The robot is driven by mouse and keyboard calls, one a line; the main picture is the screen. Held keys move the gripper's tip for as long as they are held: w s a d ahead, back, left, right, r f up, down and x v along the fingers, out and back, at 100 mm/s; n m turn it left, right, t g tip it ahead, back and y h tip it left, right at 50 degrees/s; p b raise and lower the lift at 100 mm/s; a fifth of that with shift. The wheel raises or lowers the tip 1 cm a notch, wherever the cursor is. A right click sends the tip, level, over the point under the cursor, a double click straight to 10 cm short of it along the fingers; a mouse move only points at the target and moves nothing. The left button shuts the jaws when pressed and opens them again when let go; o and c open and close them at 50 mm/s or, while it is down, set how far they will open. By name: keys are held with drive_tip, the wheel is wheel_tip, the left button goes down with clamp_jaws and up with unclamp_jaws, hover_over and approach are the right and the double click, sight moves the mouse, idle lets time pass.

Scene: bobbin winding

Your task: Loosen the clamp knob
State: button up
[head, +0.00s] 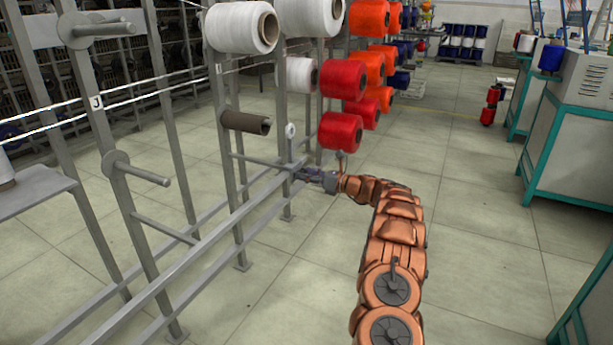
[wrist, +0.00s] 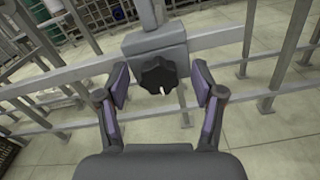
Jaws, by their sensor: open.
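The clamp knob (wrist: 158,75) is black and lobed, on the front of a grey clamp block (wrist: 140,45) fixed to a rail. In the wrist view it sits between the two fingers of my gripper (wrist: 160,88), which are open, one on each side. No finger visibly touches it. In the head view my gripper (head: 312,174) is at the end of my outstretched copper arm, at the rack's lower rail. The knob cannot be made out in the head view.
The grey rack (head: 230,180) carries white spools (head: 241,27), red spools (head: 340,130) and a brown empty tube (head: 245,123) close to my gripper. Red spools hang just above my wrist. A teal-framed machine (head: 585,120) stands at right. The floor between is clear.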

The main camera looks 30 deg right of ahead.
drive_tip(key=c, duration=1.2)
drive_tip(key=shift+o, duration=0.2)
